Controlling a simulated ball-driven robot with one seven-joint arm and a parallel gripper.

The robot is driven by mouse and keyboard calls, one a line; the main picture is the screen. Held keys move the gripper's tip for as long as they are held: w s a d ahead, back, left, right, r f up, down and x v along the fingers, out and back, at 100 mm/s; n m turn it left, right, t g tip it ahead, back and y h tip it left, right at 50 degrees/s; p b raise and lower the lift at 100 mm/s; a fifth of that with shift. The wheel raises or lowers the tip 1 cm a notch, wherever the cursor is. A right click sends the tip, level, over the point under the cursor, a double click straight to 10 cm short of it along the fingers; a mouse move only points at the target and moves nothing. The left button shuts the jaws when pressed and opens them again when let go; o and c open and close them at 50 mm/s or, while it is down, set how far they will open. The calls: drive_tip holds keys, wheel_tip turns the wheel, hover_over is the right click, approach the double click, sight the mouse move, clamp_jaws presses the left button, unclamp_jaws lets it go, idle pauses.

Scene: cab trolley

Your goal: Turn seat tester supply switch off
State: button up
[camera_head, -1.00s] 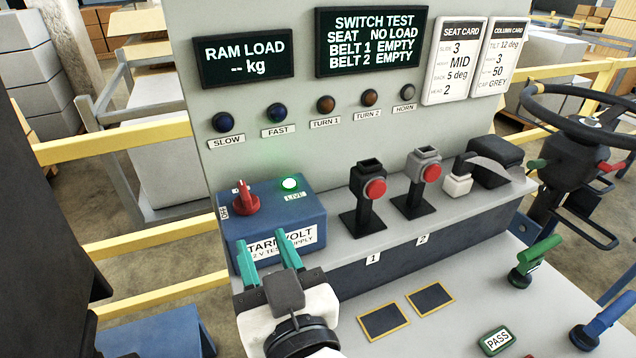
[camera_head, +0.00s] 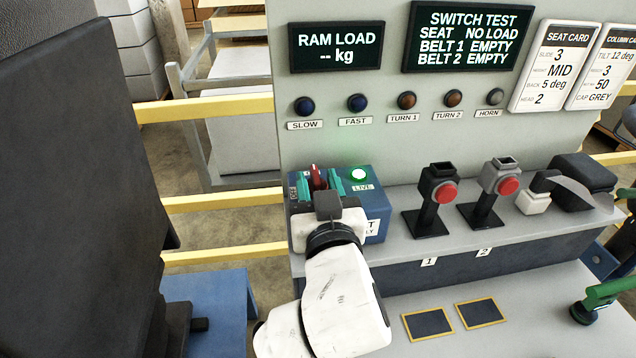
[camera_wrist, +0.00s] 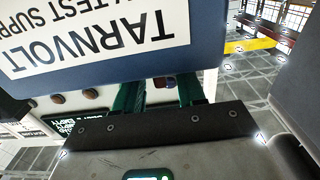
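The supply box (camera_head: 375,200) is a blue block on the left end of the console shelf, and its TARNVOLT label (camera_wrist: 100,40) fills the upper wrist view. Its red switch knob (camera_head: 317,176) stands at the box's upper left, partly hidden by my gripper. The green lamp (camera_head: 359,175) marked LIVE beside it is lit. My gripper (camera_head: 320,184) is open, with its teal fingers apart on either side of the knob in the head view. I cannot tell whether they touch it. Both fingers also show in the wrist view (camera_wrist: 160,95).
Two buckle stands with red buttons (camera_head: 449,192) (camera_head: 508,186) stand right of the box. Above are a row of push buttons (camera_head: 407,100) and the RAM LOAD display (camera_head: 337,47). A dark seat (camera_head: 75,180) fills the left side. Yellow rails (camera_head: 225,200) run behind.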

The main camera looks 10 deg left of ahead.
clamp_jaws()
